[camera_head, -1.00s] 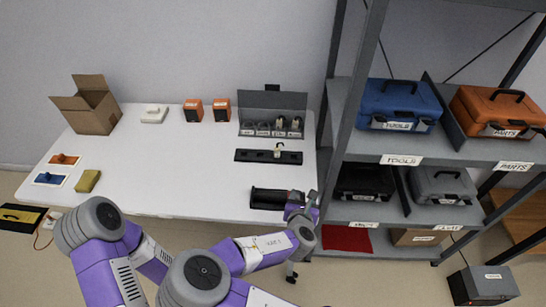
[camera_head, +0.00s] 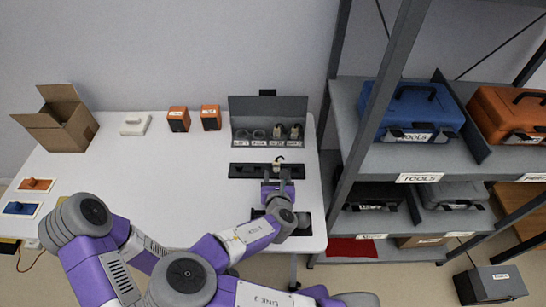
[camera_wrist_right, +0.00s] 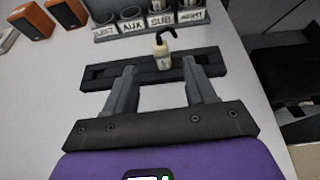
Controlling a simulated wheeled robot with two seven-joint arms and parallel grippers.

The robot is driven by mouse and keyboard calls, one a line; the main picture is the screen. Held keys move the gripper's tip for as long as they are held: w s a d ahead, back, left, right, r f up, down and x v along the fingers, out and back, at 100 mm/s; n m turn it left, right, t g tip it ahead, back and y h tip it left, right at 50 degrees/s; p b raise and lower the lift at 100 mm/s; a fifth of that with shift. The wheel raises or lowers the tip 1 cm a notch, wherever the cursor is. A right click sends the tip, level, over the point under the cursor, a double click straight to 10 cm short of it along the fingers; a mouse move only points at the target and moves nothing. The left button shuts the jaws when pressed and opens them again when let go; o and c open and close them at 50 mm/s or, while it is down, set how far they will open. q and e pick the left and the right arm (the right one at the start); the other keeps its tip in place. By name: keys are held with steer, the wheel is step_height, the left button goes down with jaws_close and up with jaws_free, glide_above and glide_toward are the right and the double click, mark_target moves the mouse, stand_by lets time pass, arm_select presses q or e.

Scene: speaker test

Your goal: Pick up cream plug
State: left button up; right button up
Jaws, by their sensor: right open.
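The cream plug (camera_head: 279,161) with a black curved cable on top stands upright in a long black slotted strip (camera_head: 241,170) on the white table. In the right wrist view, the cream plug (camera_wrist_right: 161,55) stands just beyond my fingertips, roughly centred between them, with the black strip (camera_wrist_right: 97,74) running across. My right gripper (camera_head: 278,184) is at the near side of the strip. In the right wrist view, my right gripper (camera_wrist_right: 159,76) has its fingers apart with nothing between them. My left gripper is out of view.
Behind the strip stands a grey rack (camera_head: 242,104) with labelled compartments, some holding cream pieces. Orange-fronted speakers (camera_head: 211,117), a white box (camera_head: 135,124) and an open carton (camera_head: 60,120) are further left. A grey shelf (camera_head: 375,155) stands right. The table's middle is clear.

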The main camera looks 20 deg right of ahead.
mark_target(277, 164)
steer(key=shift+b+x, duration=0.3)
steer(key=shift+x, duration=0.45)
steer(key=shift+b+x, duration=0.85)
steer(key=shift+x, duration=1.55)
steer(key=shift+d+r, duration=0.1)
steer(key=shift+r, duration=0.05)
jaws_close()
